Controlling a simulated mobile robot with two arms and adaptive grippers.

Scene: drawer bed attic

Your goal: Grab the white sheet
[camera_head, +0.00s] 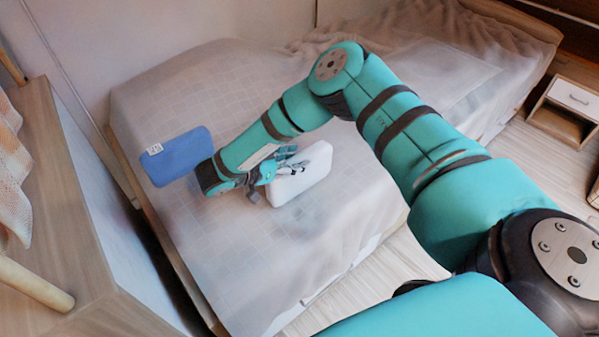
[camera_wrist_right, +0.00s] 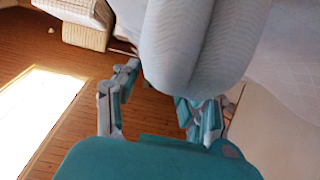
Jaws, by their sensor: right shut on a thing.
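The white sheet (camera_head: 307,178) is a thick, folded, pillow-like bundle at the bed's middle in the head view. It fills the upper middle of the right wrist view (camera_wrist_right: 200,40), with a ribbed white surface. My right gripper (camera_head: 280,172) is at its left side, shut on it. Its fingers also show in the right wrist view (camera_wrist_right: 163,90), one on each side of the sheet's lower end. The sheet hides part of the right-hand finger there. I cannot tell whether the sheet touches the bed. My left gripper is not in view.
A blue folded item (camera_head: 178,156) lies left of my right wrist on the bed (camera_head: 235,270), which has a pale checked cover. A wooden cabinet (camera_head: 75,230) borders the bed at left. A small nightstand (camera_head: 570,100) stands at far right. Floor shows between them.

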